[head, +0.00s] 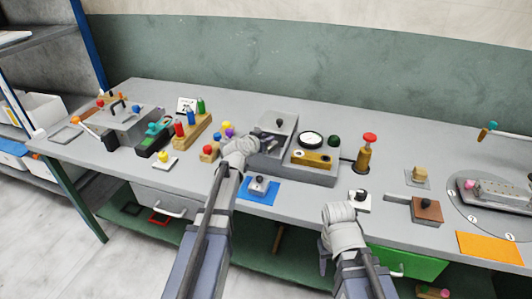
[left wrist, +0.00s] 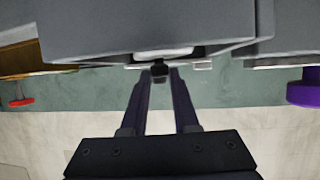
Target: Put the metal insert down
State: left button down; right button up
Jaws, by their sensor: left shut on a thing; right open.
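A small silver metal insert (head: 258,184) with a dark knob sits on the blue mat (head: 270,197) at the table's front edge. My left gripper (left wrist: 160,76) points towards the wall in the left wrist view and is shut on a black knob (left wrist: 160,67). In the head view its wrist hides most of its fingers. A similar black knob (head: 278,123) shows there on a raised grey panel (head: 287,127) of the press. My right gripper (head: 324,257) is open, low in front of the table edge and apart from the insert.
A white block with a black knob (head: 359,201) and a brown block (head: 426,209) stand further right. An orange mat (head: 492,247) lies at the front right.

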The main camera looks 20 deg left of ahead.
pick_arm(q)
jog(key=shift+f+b, duration=1.9)
jog(key=shift+b, duration=0.05)
jog(key=shift+r, duration=0.15)
jog(key=c, duration=0.7)
grip_release()
jog(key=shift+r+p, duration=0.15)
jog(key=shift+p, duration=0.15)
jog(key=p+v, duration=0.4)
jog(key=v, duration=0.8)
jog(key=shift+f, duration=0.2)
